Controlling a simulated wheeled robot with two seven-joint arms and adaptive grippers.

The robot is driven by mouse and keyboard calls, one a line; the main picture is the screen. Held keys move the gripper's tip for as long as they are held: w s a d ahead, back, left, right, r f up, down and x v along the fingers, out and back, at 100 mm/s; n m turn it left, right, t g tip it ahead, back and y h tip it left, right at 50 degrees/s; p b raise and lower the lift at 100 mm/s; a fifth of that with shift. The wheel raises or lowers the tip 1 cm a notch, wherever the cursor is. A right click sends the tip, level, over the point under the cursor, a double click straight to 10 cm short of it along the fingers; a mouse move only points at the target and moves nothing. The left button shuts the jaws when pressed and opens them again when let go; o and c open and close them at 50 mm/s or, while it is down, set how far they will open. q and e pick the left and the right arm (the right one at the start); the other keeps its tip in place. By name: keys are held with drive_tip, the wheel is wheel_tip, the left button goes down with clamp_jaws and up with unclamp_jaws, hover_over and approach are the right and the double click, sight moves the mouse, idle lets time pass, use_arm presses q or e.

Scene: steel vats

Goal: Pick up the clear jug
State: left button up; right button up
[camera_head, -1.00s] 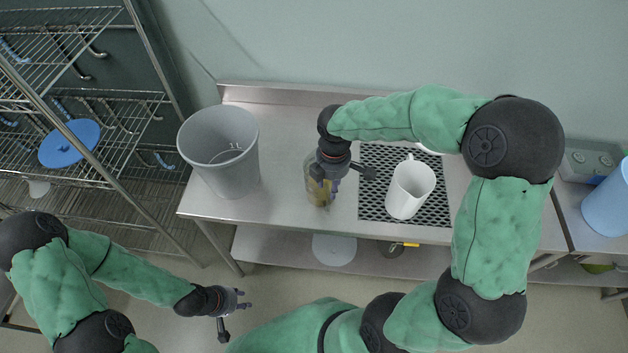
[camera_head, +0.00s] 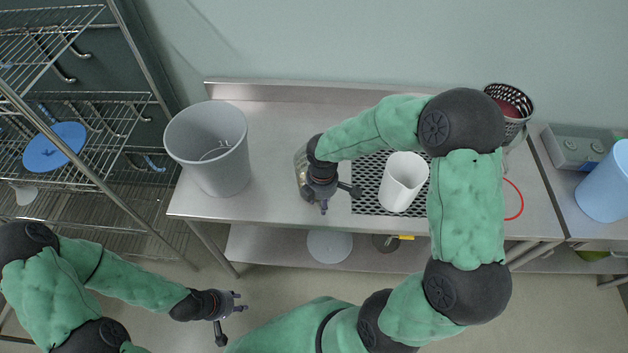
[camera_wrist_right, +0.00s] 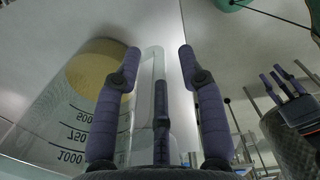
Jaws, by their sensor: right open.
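The clear jug (camera_head: 300,172) stands on the steel table, mostly hidden behind my right gripper in the head view. In the right wrist view the jug (camera_wrist_right: 75,115) shows black volume marks, a yellowish patch and a clear handle (camera_wrist_right: 152,75). My right gripper (camera_head: 338,198) is at the jug. In its wrist view the gripper (camera_wrist_right: 160,62) is open, with the handle between its fingers; I cannot tell whether they touch it. My left gripper (camera_head: 236,312) is open and empty, low in front of the table.
A grey bucket (camera_head: 207,150) stands left of the jug. A white pitcher (camera_head: 402,182) stands on the black grate (camera_head: 367,185) to the right. A dark perforated basket (camera_head: 510,108) is at the back right. A wire rack (camera_head: 90,100) stands at the left.

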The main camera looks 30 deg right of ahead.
clamp_jaws()
drive_tip(key=shift+r, duration=0.1)
drive_tip(key=shift+w+r, duration=0.1)
drive_tip(key=shift+r, duration=0.05)
